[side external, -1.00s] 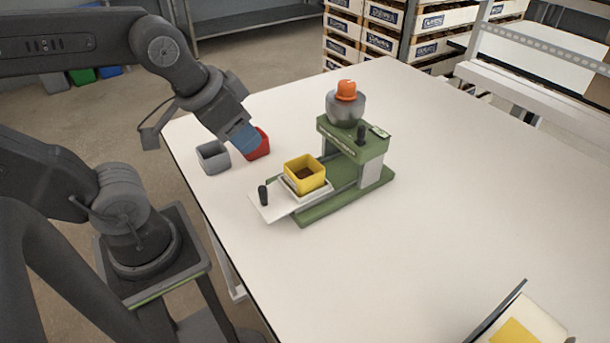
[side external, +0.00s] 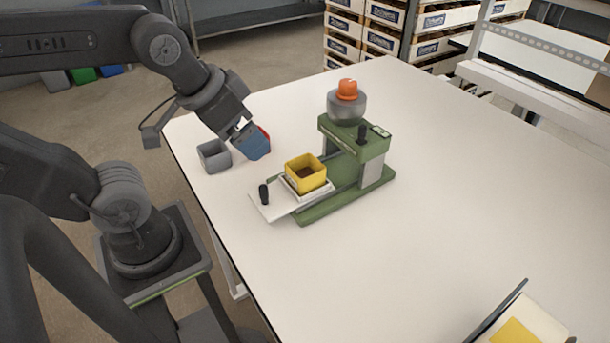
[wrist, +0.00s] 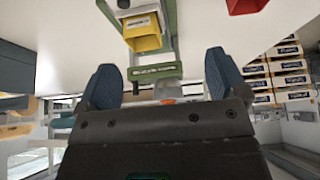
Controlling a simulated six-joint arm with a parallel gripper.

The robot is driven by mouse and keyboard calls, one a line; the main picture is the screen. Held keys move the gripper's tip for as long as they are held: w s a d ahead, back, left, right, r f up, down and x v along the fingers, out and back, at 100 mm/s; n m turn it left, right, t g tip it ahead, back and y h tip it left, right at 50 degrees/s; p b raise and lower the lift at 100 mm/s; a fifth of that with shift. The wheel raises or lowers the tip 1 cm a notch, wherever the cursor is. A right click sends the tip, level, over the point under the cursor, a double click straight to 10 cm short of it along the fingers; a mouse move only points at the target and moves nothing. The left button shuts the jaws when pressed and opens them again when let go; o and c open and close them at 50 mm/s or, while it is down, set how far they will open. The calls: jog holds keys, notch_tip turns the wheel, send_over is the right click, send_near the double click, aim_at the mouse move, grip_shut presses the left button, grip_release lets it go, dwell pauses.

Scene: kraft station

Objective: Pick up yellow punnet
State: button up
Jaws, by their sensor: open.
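The yellow punnet (side external: 306,174) sits upright in a white holder on the sliding plate of a green machine (side external: 352,160). Something dark lies inside the punnet. In the wrist view the yellow punnet (wrist: 142,34) is at the top, left of centre, beyond the gap between my fingers. My gripper (side external: 256,146) has blue fingers and is to the left of and behind the punnet, apart from it, in the side view. In the wrist view my gripper (wrist: 160,80) has its fingers wide apart with nothing between them.
A grey punnet (side external: 213,156) stands on the table left of my gripper. A red punnet (wrist: 246,5) is mostly hidden behind my fingers in the side view. The machine carries a grey hopper with an orange top (side external: 347,90).

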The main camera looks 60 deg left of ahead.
notch_tip(320, 180, up, 4)
jog(key=n+g, duration=0.6)
jog(key=n, duration=1.2)
send_over(305, 167)
jog(key=s+d, duration=0.1)
jog(key=d, duration=0.1)
jog(key=f, duration=1.3)
jog(key=shift+s+d+f, duration=0.3)
jog(key=shift+s+f, duration=0.05)
jog(key=shift+c, duration=0.4)
jog(key=c, duration=1)
jog(key=shift+r, duration=0.1)
